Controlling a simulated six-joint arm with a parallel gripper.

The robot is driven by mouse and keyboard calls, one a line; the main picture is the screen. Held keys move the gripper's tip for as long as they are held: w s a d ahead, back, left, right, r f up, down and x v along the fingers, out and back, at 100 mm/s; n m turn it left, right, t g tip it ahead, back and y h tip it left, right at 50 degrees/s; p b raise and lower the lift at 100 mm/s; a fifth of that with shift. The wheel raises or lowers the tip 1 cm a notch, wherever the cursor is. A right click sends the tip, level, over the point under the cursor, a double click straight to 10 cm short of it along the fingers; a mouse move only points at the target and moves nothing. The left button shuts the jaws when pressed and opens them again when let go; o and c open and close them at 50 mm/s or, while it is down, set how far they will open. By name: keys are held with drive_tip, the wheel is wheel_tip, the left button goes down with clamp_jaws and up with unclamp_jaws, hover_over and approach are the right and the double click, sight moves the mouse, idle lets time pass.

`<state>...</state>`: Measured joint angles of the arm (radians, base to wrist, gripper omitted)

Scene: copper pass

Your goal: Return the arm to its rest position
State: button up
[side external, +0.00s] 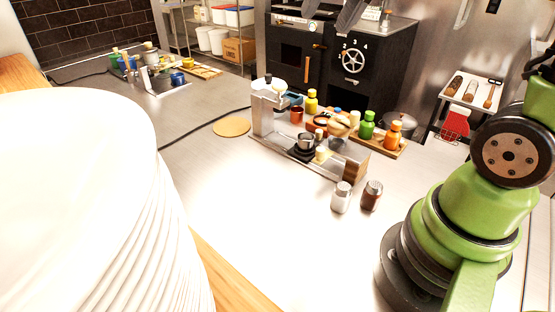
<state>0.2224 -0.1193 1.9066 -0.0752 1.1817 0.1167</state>
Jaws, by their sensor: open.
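My green arm rises from its dark base at the right side of the side external view and leaves the frame at the right edge. Two grey finger-like parts hang in at the top edge, in front of the dark oven; they look like the fingertips of my gripper (331,14). They stand apart with nothing visible between them. The rest of the gripper and the wrist are cut off by the frame. The fingertips appear high above the counter, apart from the things on it.
A metal station (270,125) with cups and a wooden tray of bottles (390,146) occupies the middle counter. Two shakers (342,197) stand in front. A white plate stack (80,200) fills the near left. A round board (231,127) lies left. The front counter is largely clear.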

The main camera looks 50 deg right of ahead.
drive_tip(key=s+a+f+n+t, duration=0.1)
drive_tip(key=s+a+n, duration=0.1)
drive_tip(key=s, duration=0.3)
drive_tip(key=s+a+f+n+t, duration=0.1)
drive_tip(key=s+a+n, duration=0.1)
drive_tip(key=s, duration=0.4)
drive_tip(key=shift+s+a+f+n+t+y, duration=0.15)
drive_tip(key=shift+a+f+n+t+y, duration=0.15)
drive_tip(key=shift+a+n, duration=0.15)
idle(0.9)
